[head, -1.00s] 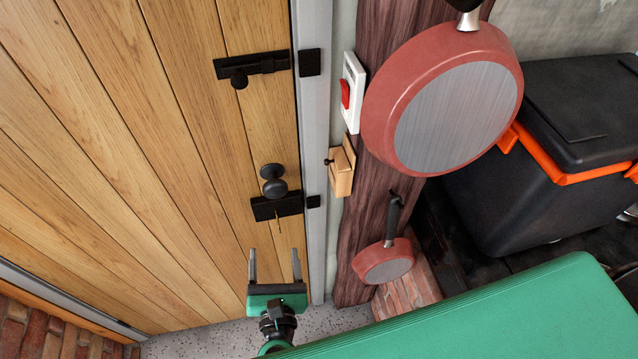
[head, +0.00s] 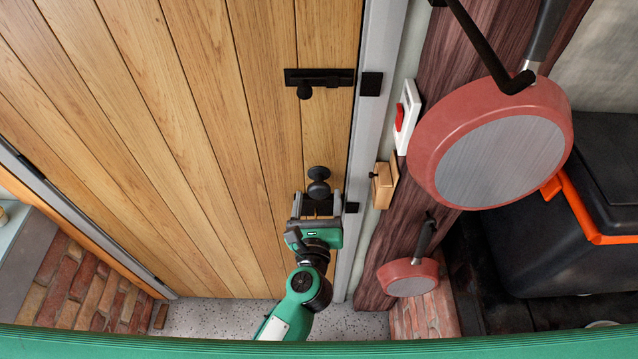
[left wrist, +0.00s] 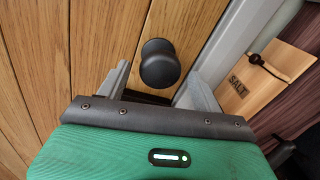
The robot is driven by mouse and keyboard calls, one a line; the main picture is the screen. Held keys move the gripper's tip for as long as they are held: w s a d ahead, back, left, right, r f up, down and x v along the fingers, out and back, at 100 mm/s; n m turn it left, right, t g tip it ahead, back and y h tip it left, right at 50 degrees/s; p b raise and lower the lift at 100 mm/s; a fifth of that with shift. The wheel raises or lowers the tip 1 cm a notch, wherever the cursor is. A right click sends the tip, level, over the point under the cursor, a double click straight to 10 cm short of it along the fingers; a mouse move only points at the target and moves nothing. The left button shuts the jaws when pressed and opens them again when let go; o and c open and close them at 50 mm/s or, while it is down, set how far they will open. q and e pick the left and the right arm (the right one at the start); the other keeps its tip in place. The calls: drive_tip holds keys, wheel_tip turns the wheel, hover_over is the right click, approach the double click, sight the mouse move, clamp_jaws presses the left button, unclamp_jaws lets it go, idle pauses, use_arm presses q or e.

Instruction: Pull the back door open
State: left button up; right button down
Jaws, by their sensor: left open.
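The back door (head: 230,120) is made of light wooden planks and looks shut against its grey frame (head: 370,130). A round black knob (head: 318,182) sits near the door's right edge; it also shows in the left wrist view (left wrist: 160,64). A black lock plate below the knob is partly hidden by my gripper. A black bolt (head: 320,78) is higher on the door. My left gripper (head: 317,199) is open, just below the knob. In the left wrist view its fingers (left wrist: 150,86) stand on either side of the knob, apart from it. My right gripper is not in view.
Right of the door are a red switch (head: 399,117), a small wooden salt box (head: 383,186) and red pans (head: 490,150) hanging on a dark post. A black box with orange trim (head: 585,200) stands farther right. Brick (head: 75,270) shows at lower left.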

sight(318, 196)
use_arm(q)
drive_tip(key=shift+w+d+p, duration=0.1)
drive_tip(key=shift+w+p, duration=0.2)
drive_tip(key=shift+w, duration=1.25)
drive_tip(key=c, duration=1.3)
drive_tip(key=shift+c, duration=0.3)
